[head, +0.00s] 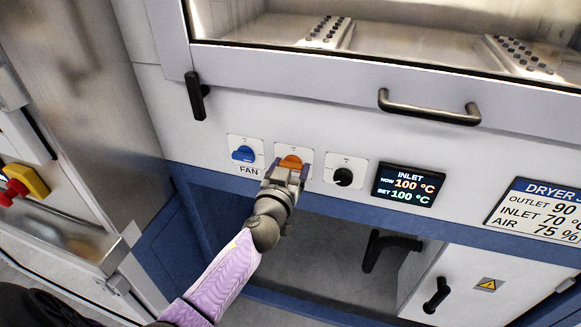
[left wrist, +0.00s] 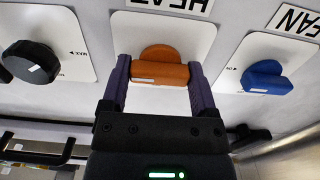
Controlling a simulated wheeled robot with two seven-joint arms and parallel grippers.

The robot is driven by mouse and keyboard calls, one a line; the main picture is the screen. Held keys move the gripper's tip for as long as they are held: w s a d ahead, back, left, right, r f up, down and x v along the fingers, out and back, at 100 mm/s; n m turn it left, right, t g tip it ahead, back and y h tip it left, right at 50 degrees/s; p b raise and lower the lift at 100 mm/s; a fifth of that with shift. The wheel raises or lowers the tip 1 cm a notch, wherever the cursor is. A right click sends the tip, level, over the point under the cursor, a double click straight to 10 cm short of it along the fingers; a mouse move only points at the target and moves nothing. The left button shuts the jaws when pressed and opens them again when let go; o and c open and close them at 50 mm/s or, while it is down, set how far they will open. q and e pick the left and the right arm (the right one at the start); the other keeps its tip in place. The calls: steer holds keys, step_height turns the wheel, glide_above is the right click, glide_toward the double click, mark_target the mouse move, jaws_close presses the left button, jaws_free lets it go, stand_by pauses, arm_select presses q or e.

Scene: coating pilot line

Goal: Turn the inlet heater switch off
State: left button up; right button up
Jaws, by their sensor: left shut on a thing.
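The inlet heater switch is an orange rotary knob (head: 291,162) on a white plate in the panel's front, between a blue knob and a black knob. In the left wrist view the orange knob (left wrist: 160,70) sits under a label reading HEAT, seen upside down. My left gripper (head: 289,175) is shut on the orange knob, with one purple finger on each side of its grip bar; it also shows in the left wrist view (left wrist: 160,84). The bar lies across between the fingers. In the head view the gripper covers the plate's lower part. My right gripper is not in view.
The blue FAN knob (head: 243,154) is close on the left and the black dial (head: 343,176) close on the right. A display (head: 408,186) reads INLET now 100 °C, set 100 °C. A bar handle (head: 428,108) and a black latch (head: 196,97) stick out above.

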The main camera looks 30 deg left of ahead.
arm_select(q)
steer(key=shift+c, duration=0.2)
steer(key=shift+f+n+b, duration=0.15)
steer(key=shift+n+b, duration=0.15)
steer(key=shift+n, duration=0.9)
steer(key=n, duration=0.3)
steer(key=shift+r+n, duration=0.2)
steer(key=shift+n, duration=0.1)
steer(key=shift+n+p, duration=0.5)
steer(key=shift+n, duration=0.6)
steer(key=shift+f+n, duration=0.1)
steer(key=shift+n, duration=0.3)
steer(key=n, duration=0.1)
steer(key=n+p, duration=0.1)
steer(key=n, duration=0.1)
steer(key=shift+r+n, duration=0.2)
steer(key=shift+n, duration=0.1)
steer(key=n+p, duration=0.1)
steer(key=n, duration=0.3)
steer(key=o, duration=1.3)
steer(key=shift+f+n, duration=0.2)
steer(key=shift+n, duration=0.2)
